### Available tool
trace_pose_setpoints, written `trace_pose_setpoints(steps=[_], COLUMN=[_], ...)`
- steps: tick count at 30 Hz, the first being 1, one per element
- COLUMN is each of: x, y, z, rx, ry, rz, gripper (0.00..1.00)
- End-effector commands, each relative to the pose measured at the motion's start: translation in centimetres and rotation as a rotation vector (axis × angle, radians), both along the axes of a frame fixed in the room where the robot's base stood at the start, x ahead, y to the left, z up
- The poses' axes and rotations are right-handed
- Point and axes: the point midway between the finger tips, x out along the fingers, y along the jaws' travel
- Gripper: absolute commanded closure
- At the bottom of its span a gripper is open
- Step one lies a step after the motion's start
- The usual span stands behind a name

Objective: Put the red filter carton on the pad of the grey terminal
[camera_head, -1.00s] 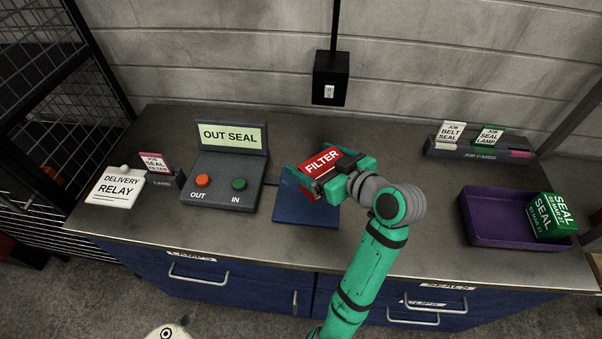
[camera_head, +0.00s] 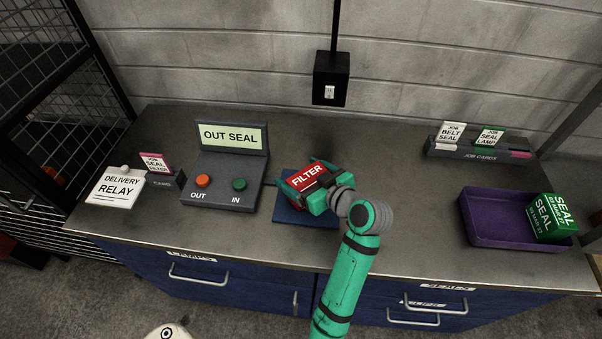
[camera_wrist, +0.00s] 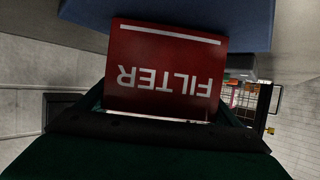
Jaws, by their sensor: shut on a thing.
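The red filter carton (camera_head: 306,175) is held between the fingers of my gripper (camera_head: 309,184), with its FILTER label facing up. In the wrist view the carton (camera_wrist: 165,65) fills the middle, its label upside down. The carton is over the dark blue pad (camera_head: 318,218) of the grey terminal (camera_head: 220,166); I cannot tell whether it touches the pad. The pad also shows behind the carton in the wrist view (camera_wrist: 250,20). The terminal's screen reads OUT SEAL, with an orange OUT button (camera_head: 203,181) and a green IN button (camera_head: 239,184).
A purple tray (camera_head: 490,239) at the right holds a green seal carton (camera_head: 551,216). A job card rack (camera_head: 478,151) stands at the back right. A card holder (camera_head: 163,180) and a delivery relay note (camera_head: 115,187) are left of the terminal. The bench between pad and tray is clear.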

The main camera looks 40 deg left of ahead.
Motion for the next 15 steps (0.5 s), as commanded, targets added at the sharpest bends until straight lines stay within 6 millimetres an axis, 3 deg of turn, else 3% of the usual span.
trace_pose_setpoints(steps=[4, 5, 6, 15], x=[0.02, 0.02, 0.02, 0.01], y=[-0.01, -0.02, -0.01, 0.00], z=[-0.22, -0.27, -0.25, 0.01], rx=[0.001, 0.000, 0.000, 0.000], ry=[0.001, 0.001, 0.001, -0.001], rz=[0.000, 0.000, 0.000, 0.000], gripper=[0.45, 0.09, 0.00, 0.00])
